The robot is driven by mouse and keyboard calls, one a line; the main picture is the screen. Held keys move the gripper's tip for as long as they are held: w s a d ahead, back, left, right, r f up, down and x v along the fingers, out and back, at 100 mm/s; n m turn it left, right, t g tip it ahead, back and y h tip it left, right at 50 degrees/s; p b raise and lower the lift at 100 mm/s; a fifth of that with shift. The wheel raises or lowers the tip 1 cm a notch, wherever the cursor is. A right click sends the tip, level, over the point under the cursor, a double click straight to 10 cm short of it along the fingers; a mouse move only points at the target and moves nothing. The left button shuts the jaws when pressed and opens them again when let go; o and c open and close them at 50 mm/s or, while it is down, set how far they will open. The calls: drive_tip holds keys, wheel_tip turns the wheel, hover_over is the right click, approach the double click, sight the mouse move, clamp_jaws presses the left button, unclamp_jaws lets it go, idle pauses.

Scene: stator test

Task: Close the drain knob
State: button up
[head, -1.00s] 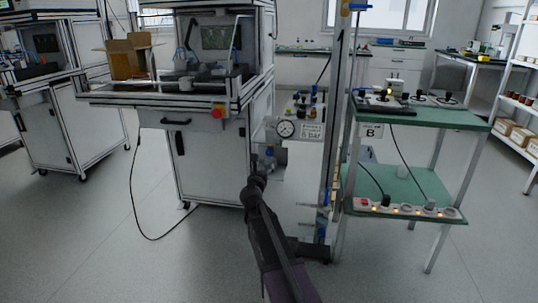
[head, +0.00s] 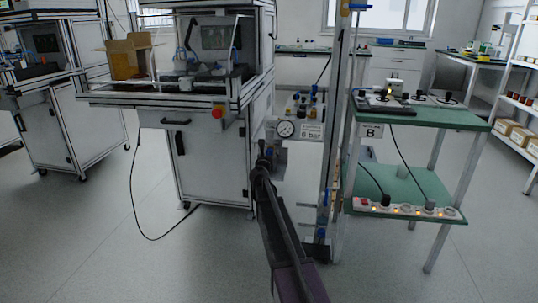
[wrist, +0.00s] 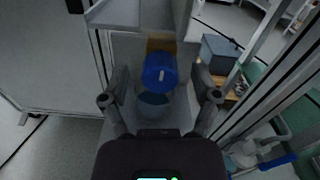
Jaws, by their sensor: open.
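The drain knob (wrist: 160,70) is a blue round part with a short white mark, seen in the wrist view. Just below it in the picture is a darker blue-grey round part (wrist: 153,104). My gripper (wrist: 160,98) is open, with one finger on each side of these parts. The fingers look apart from the knob; their depth to it is hard to judge. In the head view my gripper (head: 264,152) is in front of the air unit, below and left of its pressure gauge (head: 285,129). The knob is not clearly seen there, partly behind my gripper.
A "6 bar" sign (head: 312,133) is right of the gauge. An upright metal post (head: 338,110) stands right of my arm. A green-topped bench (head: 430,115) is beyond it. A white machine cabinet (head: 215,165) is at left. The floor in front is clear.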

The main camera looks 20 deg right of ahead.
clamp_jaws()
idle(0.3)
drive_tip(key=shift+w+m, duration=0.1)
drive_tip(key=shift+m, duration=0.3)
drive_tip(key=m, duration=0.4)
drive_tip(key=shift+d, duration=0.1)
drive_tip(key=m, duration=0.5)
drive_tip(key=shift+m, duration=0.3)
